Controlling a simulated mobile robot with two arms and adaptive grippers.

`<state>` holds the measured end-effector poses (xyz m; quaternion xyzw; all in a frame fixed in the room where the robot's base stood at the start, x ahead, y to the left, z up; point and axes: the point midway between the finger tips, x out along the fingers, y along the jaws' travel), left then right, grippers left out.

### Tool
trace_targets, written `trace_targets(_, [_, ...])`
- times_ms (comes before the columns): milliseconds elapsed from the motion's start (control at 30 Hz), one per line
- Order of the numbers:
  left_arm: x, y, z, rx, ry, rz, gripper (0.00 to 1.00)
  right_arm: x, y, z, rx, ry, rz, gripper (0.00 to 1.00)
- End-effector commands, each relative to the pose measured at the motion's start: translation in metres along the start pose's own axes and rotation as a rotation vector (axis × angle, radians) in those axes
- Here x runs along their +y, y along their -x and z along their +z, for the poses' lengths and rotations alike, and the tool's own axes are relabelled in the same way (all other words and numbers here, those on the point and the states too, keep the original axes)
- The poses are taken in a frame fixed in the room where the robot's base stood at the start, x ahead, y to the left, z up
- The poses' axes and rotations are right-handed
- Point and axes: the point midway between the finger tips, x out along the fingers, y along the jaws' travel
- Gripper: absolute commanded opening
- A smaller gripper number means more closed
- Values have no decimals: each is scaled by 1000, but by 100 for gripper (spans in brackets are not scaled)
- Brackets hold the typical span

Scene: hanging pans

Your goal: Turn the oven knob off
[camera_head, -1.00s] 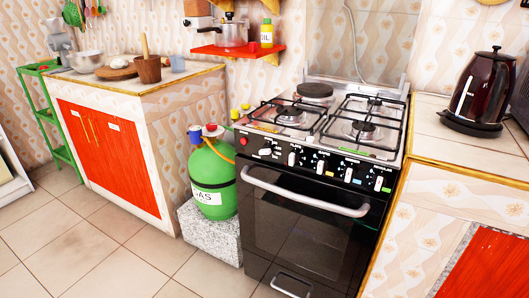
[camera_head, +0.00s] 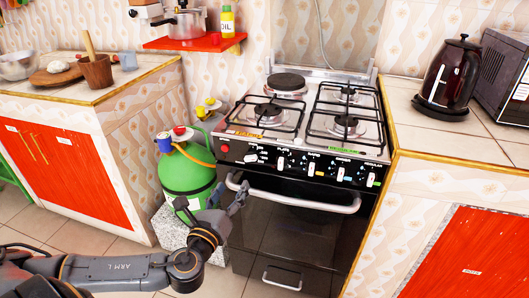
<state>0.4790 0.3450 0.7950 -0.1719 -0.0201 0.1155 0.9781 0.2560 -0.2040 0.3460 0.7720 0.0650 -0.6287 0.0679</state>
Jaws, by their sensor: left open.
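The stove (camera_head: 300,205) has a black front panel with a row of white knobs. The leftmost knob (camera_head: 251,158) sits sideways, while the others, such as the second knob (camera_head: 281,163), look upright. I cannot read which label marks the oven. A red button (camera_head: 224,148) is at the panel's left end. My left gripper (camera_head: 229,193) is open and empty, pointing up in front of the stove's left side. It appears below the leftmost knob, near the left end of the oven door handle (camera_head: 300,201), and apart from the knobs. My right gripper is out of view.
A green gas bottle (camera_head: 185,172) stands left of the stove, partly behind my left arm. A kettle (camera_head: 449,80) and a microwave (camera_head: 503,80) stand on the right counter. A red shelf (camera_head: 190,43) hangs above left. The space before the knobs is clear.

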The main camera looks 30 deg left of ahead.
Motion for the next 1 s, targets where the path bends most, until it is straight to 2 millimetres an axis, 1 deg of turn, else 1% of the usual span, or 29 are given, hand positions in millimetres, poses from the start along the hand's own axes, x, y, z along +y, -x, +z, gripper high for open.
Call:
trace_targets(167, [0, -21, 1, -6, -4, -1, 58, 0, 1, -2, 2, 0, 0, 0])
trace_targets(400, [0, -72, 1, -7, -1, 1, 58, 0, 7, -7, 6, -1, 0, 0])
trace_targets(600, [0, -110, 1, -4, 1, 1, 58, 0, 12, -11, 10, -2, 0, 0])
trace_targets(700, [0, -123, 0, -2, 1, 1, 58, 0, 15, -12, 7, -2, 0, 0])
trace_targets(800, [0, -131, 0, -1, 2, 1, 58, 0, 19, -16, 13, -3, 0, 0])
trace_targets(1000, [0, -136, 0, 0, 0, 1, 58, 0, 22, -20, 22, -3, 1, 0])
